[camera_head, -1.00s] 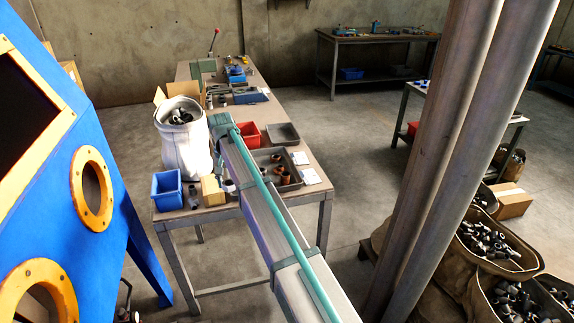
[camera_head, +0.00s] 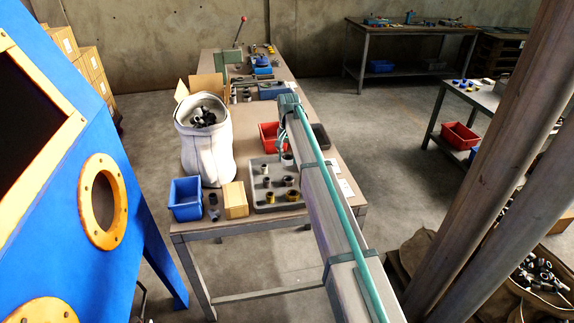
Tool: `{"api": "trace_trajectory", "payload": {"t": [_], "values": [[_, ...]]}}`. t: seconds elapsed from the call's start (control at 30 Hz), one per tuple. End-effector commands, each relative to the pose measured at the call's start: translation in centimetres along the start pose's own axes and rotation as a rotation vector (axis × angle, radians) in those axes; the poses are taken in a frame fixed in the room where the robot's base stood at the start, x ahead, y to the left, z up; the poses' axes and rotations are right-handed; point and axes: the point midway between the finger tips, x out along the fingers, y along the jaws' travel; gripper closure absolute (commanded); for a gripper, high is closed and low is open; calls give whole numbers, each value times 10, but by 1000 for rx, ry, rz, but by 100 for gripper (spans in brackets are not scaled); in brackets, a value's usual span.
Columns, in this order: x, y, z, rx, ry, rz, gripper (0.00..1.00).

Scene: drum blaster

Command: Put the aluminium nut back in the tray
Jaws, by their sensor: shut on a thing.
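The grey tray (camera_head: 255,206) lies near the front end of the long workbench, with several small grey, dark and brass-coloured parts in it. My arm covers its right side. My gripper (camera_head: 282,147) points down over the back part of the tray, shut on a small piece. A silver-grey piece (camera_head: 287,160) shows just below the fingers; it appears to be the aluminium nut, but it is too small to tell its shape or whether it touches the tray.
A blue bin (camera_head: 186,198), a dark part (camera_head: 213,207) and a cardboard box (camera_head: 235,200) stand left of the tray. A white sack (camera_head: 206,150) stands behind them. A red bin (camera_head: 268,136) and a dark tray (camera_head: 320,137) lie behind the tray.

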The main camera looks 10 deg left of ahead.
Motion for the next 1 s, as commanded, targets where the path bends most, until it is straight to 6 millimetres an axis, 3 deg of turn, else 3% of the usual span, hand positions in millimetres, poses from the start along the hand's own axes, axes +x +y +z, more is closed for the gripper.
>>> {"api": "trace_trajectory", "payload": {"t": [0.03, 0.17, 0.4, 0.77, 1.0], "values": [[2, -9, -16, 0, -1, 0, 88], [15, -23, -41, 0, -1, 1, 88], [55, -36, -64, 0, -1, 1, 88], [76, -44, -79, 0, -1, 0, 88], [104, -43, -78, 0, 0, 0, 88]]}}
